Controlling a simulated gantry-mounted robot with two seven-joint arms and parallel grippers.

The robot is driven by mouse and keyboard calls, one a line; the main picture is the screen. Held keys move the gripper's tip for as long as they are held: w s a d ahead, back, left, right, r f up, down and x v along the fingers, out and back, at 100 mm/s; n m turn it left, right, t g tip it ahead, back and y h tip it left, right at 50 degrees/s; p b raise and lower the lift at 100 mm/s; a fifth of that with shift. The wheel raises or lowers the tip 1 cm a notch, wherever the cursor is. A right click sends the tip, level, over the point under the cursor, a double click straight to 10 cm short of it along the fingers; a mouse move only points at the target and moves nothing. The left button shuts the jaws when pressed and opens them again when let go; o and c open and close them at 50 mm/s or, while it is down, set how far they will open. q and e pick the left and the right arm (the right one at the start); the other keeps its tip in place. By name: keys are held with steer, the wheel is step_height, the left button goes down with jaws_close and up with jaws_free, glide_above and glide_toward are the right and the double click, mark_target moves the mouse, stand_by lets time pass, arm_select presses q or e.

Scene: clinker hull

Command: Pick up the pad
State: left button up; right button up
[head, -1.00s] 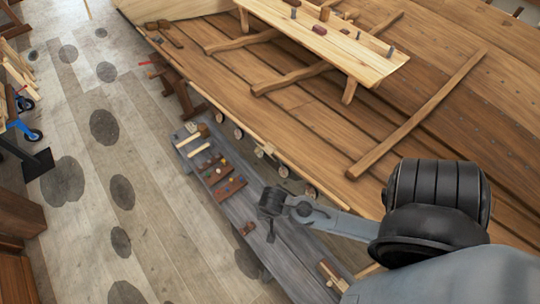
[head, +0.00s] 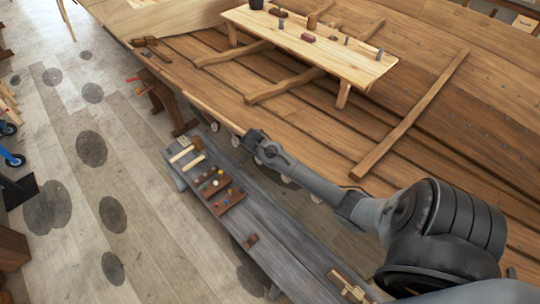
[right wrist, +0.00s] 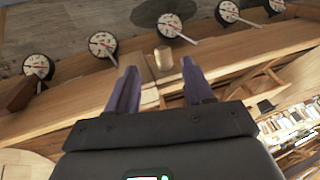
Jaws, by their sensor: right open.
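I cannot tell for sure which thing is the pad. A small dark red block (head: 308,38) lies on the pale plank bench in the head view, and another reddish block (head: 278,13) lies further back on it. My right gripper (head: 257,139) is over the hull's edge, well short of that bench. In the right wrist view my right gripper (right wrist: 160,84) is open, with nothing held. A short pale wooden cylinder (right wrist: 163,57) shows beyond the gap between its fingers, apart from them. My left gripper is not in view.
Several round dials (right wrist: 103,44) line the hull's plank edge (right wrist: 70,95). The pale bench (head: 345,67) stands on the hull (head: 330,125). A low grey bench (head: 270,225) beside the hull carries a tool tray (head: 222,206). Open floor (head: 80,190) lies left.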

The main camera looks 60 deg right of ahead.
steer(key=shift+w+x, duration=0.15)
steer(key=shift+x, duration=1.35)
steer(key=shift+w+x, duration=0.1)
steer(key=shift+x, duration=1.35)
steer(key=shift+c, duration=0.2)
jaws_close()
